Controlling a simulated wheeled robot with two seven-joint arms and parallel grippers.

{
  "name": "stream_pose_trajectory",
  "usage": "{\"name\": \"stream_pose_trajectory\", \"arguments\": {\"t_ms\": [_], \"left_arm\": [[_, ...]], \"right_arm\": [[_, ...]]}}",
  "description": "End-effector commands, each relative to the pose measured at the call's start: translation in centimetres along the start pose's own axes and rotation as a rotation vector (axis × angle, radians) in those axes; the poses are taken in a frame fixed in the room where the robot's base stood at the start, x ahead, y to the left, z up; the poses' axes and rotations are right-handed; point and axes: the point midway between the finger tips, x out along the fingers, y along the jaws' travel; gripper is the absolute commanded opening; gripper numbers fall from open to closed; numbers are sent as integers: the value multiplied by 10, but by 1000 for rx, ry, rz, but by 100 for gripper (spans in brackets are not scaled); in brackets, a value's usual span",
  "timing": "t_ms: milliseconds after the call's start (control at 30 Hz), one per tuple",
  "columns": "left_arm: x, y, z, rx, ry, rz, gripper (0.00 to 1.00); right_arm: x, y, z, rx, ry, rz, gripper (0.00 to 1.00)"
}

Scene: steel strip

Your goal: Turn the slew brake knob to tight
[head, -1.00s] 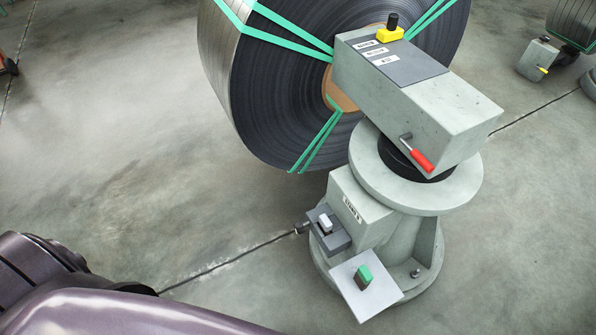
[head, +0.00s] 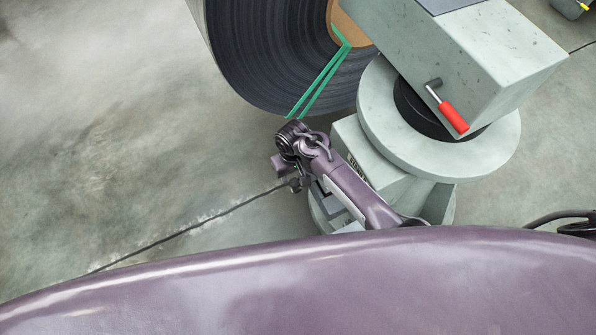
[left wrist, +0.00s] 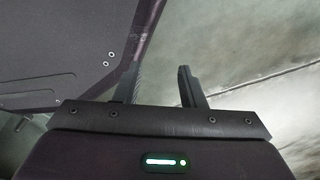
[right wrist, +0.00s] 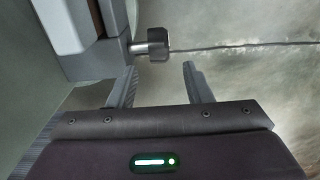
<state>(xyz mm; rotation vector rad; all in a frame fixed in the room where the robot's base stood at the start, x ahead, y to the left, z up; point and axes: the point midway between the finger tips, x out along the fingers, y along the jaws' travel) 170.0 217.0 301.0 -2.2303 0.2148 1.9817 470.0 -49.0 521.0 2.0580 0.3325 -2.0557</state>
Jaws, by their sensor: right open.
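A small dark knob on a short metal shaft sticks out from the side of the grey pedestal's control box; I take it to be the slew brake knob (right wrist: 158,45). In the head view the knob (head: 295,186) is small, close to my right gripper. My right gripper (right wrist: 160,68) is open and empty. In the right wrist view the knob lies just beyond the gap between its fingertips, not gripped. In the head view this gripper (head: 283,165) is at the pedestal's left side. No tight marking is legible. My left gripper (left wrist: 158,72) is open and empty, away from the knob.
The grey pedestal (head: 375,155) carries a round flange (head: 490,150) and a block with a red-handled lever (head: 452,117). A large dark strip coil (head: 270,60) with green bands stands behind. Concrete floor (head: 120,170) to the left is clear.

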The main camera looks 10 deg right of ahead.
Motion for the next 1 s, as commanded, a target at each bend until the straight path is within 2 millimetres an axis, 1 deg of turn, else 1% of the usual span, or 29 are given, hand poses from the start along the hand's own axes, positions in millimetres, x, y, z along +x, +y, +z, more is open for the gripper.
{"name": "stream_pose_trajectory", "arguments": {"t_ms": [67,133,400,500,633,900,1000], "left_arm": [[2,0,-3,0,2,-1,36],[2,-1,-9,-1,4,-1,36],[0,-1,-40,-5,20,-2,36],[-3,-2,-50,-6,25,-2,36],[-6,-2,-57,-6,27,-3,36],[-7,-2,-58,-7,27,-2,36],[-7,-2,-58,-7,27,-2,36]], "right_arm": [[2,-1,-3,-4,-4,7,45],[10,0,-3,-4,-8,8,45],[54,0,-2,-3,-6,7,45],[65,0,-3,-3,-6,7,45],[72,0,-2,-3,-5,7,45],[72,0,-2,-2,-4,7,45],[72,0,-2,-2,-4,7,32]]}}
